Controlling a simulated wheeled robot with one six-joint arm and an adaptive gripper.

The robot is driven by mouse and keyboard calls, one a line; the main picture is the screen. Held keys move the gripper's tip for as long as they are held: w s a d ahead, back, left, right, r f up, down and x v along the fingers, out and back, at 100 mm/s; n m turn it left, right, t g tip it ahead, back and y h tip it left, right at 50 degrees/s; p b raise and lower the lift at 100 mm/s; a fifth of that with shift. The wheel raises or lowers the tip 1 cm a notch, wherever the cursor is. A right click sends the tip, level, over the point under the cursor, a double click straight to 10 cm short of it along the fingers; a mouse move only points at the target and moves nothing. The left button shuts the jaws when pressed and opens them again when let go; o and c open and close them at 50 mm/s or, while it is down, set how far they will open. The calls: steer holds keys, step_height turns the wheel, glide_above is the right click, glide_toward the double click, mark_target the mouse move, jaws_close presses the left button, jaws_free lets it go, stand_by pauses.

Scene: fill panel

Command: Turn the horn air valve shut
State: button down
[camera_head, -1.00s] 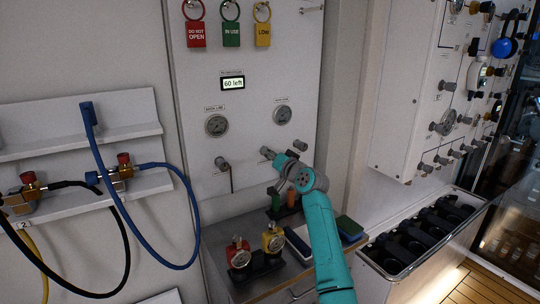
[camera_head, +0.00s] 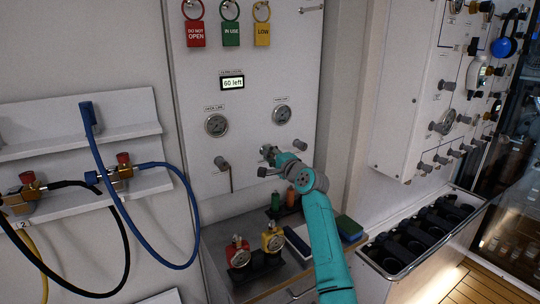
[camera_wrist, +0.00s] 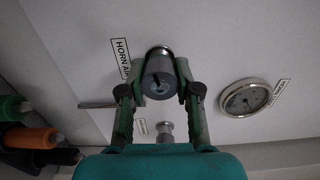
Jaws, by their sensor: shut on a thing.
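The horn air valve shows in the wrist view as a grey cylindrical knob (camera_wrist: 159,72) on a short stem, beside a label reading HORN AIR (camera_wrist: 121,60). My gripper (camera_wrist: 162,82) is shut on it, one finger on each side. In the head view my gripper (camera_head: 269,161) is at the white panel (camera_head: 195,118), below the right gauge (camera_head: 282,114), and hides most of the valve. A thin metal rod (camera_wrist: 97,105) sticks out left of the fingers in the wrist view; I cannot tell what it joins.
A second knob (camera_head: 221,163) with a hanging rod is to the left, and another knob (camera_head: 300,145) sits close right of my gripper. Blue and black hoses hang at far left.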

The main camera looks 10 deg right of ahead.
steer(key=m, duration=0.4)
steer(key=shift+m, duration=0.3)
steer(key=m, duration=0.5)
steer(key=shift+f+m, duration=0.15)
steer(key=shift+m, duration=0.15)
steer(key=m, duration=0.5)
steer(key=shift+a, duration=0.1)
steer(key=shift+m, duration=2.7)
steer(key=shift+f, duration=0.1)
steer(key=c, duration=0.8)
jaws_free()
steer(key=shift+a, duration=0.1)
steer(key=shift+s, duration=0.15)
